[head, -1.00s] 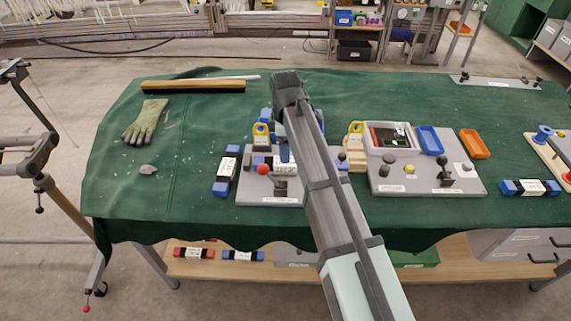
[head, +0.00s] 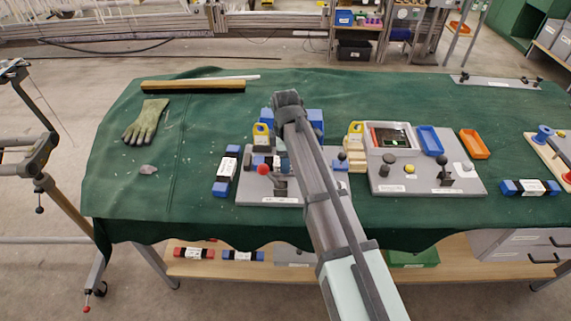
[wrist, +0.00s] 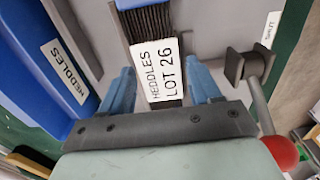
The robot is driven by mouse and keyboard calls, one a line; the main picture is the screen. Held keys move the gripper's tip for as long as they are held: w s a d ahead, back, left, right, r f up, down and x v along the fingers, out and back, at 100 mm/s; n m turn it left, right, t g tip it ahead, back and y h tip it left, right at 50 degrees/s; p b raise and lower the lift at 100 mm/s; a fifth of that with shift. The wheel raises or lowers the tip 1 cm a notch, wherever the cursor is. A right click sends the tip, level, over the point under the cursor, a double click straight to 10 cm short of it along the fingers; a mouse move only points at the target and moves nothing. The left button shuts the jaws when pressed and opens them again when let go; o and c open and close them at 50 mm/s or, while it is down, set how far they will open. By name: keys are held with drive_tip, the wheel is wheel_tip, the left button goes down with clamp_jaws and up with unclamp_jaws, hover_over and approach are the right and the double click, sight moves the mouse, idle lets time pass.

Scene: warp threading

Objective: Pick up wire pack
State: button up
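The wire pack (wrist: 157,75) is a bundle of dark wires with a white band reading "HEDDLES LOT 26". It shows in the middle of the wrist view. My gripper (wrist: 162,80) has its two blue fingers apart, one on each side of the pack, with some gap visible beside the label. In the head view my arm covers the gripper's fingers and this pack.
A blue bin (wrist: 35,75) labelled "HEDDLES" is left in the wrist view; a red-knobbed lever (wrist: 280,152) is at lower right. Another blue-ended pack (head: 226,171) lies left of the grey board (head: 248,190). A control panel (head: 385,178) stands to the right.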

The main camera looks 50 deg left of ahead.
clamp_jaws()
idle(0.3)
